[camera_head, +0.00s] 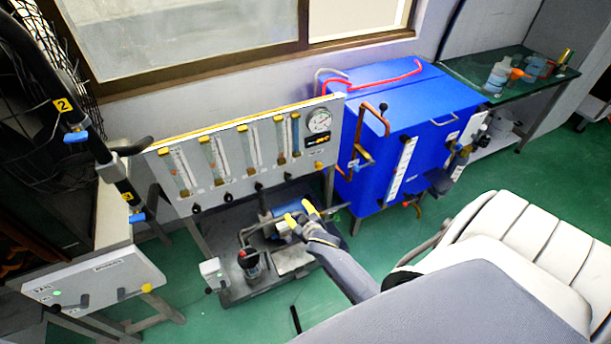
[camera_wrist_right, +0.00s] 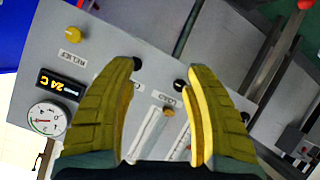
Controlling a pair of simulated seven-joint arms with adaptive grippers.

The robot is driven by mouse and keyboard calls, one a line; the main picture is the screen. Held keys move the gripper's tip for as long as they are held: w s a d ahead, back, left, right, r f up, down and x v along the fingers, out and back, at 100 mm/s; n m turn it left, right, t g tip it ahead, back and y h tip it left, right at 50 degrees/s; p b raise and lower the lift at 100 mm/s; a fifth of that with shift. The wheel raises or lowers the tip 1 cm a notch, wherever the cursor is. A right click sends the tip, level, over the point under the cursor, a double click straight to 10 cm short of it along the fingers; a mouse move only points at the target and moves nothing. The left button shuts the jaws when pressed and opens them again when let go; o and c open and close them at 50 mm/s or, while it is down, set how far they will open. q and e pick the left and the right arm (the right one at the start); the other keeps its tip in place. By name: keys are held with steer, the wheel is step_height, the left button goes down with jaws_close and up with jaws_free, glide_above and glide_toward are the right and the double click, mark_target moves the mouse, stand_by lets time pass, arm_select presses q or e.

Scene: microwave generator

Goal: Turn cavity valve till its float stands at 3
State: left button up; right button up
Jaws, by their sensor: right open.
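A grey panel (camera_head: 240,150) with a yellow top edge carries a row of flow tubes (camera_head: 215,160) with scales. Black valve knobs (camera_head: 259,187) line its lower edge. I cannot read which is the cavity valve, nor the float heights. My right gripper (camera_head: 297,217) is in front of and below the panel, open and empty. Another black knob (camera_wrist_right: 137,63) shows beside the left fingertip. My left gripper is not in view.
A yellow knob (camera_wrist_right: 73,35) labelled RELIEF, a 24 C display (camera_wrist_right: 60,84) and a gauge (camera_wrist_right: 46,119) are on the panel. A blue cabinet (camera_head: 400,130) stands right of it. A pump assembly (camera_head: 250,260) sits below.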

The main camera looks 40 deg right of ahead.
steer(key=s+a+f+g, duration=0.1)
steer(key=s+f, duration=0.3)
steer(key=f, duration=0.4)
steer(key=s+a+f+n+g+y, duration=0.1)
steer(key=s+a+f+g, duration=0.1)
steer(key=s+f, duration=0.3)
steer(key=shift+s+a+f+y, duration=0.15)
steer(key=shift+a+f+y, duration=0.25)
steer(key=shift+f, duration=1.45)
steer(key=m+t+h, duration=0.3)
steer(key=t, duration=0.1)
glide_toward(289, 178)
steer(key=x, duration=1.1)
steer(key=shift+a+r, duration=0.1)
steer(key=shift+c, duration=0.2)
jaws_close()
